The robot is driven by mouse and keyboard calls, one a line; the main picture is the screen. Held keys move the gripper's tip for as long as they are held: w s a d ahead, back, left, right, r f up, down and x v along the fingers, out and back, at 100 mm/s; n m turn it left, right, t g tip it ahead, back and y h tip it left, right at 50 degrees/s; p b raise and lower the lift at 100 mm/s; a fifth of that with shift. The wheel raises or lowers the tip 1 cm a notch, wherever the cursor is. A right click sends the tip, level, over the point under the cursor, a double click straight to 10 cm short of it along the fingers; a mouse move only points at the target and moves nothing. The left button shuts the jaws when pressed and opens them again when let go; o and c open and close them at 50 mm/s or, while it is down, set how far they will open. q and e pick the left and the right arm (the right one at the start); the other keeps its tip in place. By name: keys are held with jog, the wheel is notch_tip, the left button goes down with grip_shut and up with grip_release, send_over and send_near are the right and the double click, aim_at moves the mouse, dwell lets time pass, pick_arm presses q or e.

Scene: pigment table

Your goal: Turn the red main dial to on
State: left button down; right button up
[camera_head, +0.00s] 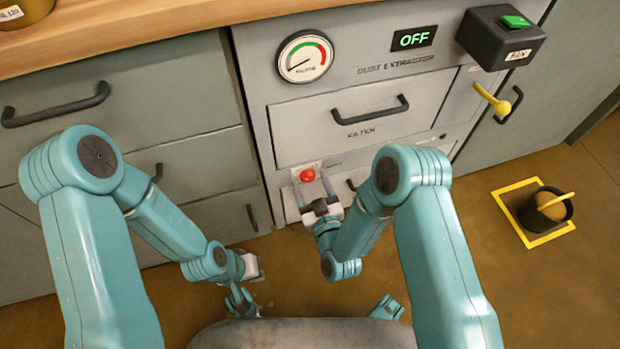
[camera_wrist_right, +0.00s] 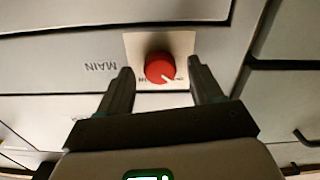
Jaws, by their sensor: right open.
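The red main dial (camera_head: 307,175) sits on a pale plate low on the front of the grey dust extractor (camera_head: 350,82). In the right wrist view the red dial (camera_wrist_right: 160,68) shows a white pointer mark at its lower right, beside the word MAIN. My right gripper (camera_head: 313,186) is open, with its fingers (camera_wrist_right: 163,80) on either side of the dial. I cannot tell whether they touch it. The extractor's display (camera_head: 414,38) reads OFF. My left gripper (camera_head: 250,266) hangs low in front of the cabinet; its fingers are too small to read.
A round gauge (camera_head: 305,57) and a filter drawer handle (camera_head: 370,110) are above the dial. A black box with a green switch (camera_head: 515,21) and a yellow lever (camera_head: 492,100) are at the right. A black bucket (camera_head: 545,209) stands on the floor inside a yellow square.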

dwell(0.3)
jog(key=c, duration=1.1)
jog(key=shift+m, duration=0.3)
jog(key=shift+w+r+m, duration=0.1)
jog(key=shift+r+m, duration=0.05)
jog(key=shift+m, duration=8.45)
